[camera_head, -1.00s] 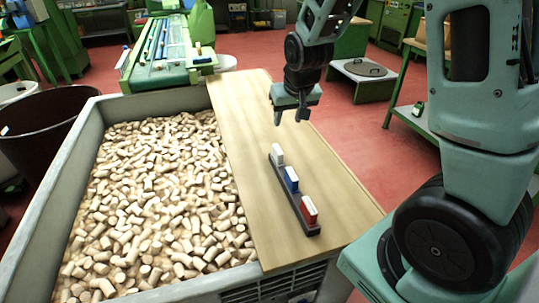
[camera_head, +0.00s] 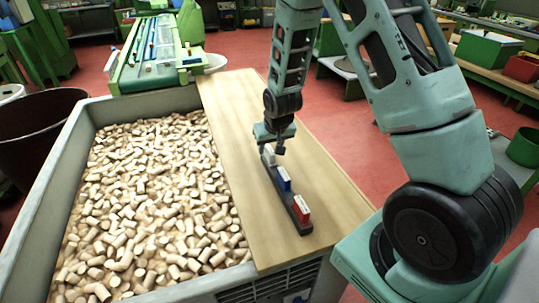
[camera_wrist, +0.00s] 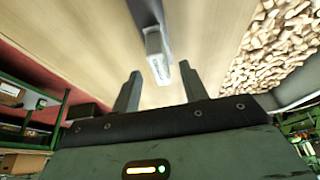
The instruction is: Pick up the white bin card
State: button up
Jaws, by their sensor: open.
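The white bin card (camera_head: 269,155) stands at the far end of a dark narrow holder (camera_head: 287,196) on the wooden board. A blue card (camera_head: 284,179) and a red card (camera_head: 302,208) stand behind one another in the same holder, nearer the camera. My gripper (camera_head: 273,148) is at the white card in the head view, and hides part of it. In the wrist view the white card (camera_wrist: 158,60) shows ahead of and between the two fingers of my gripper (camera_wrist: 158,88), which are apart with nothing between their tips that I can see held.
The wooden board (camera_head: 235,125) lies across the right part of a large grey bin (camera_head: 50,190) full of cork stoppers (camera_head: 150,200). A green conveyor (camera_head: 160,50) stands beyond it. The board's right side is clear.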

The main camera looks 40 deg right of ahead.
jog(key=shift+x, duration=1.35)
grip_shut()
jog(key=shift+r, duration=0.15)
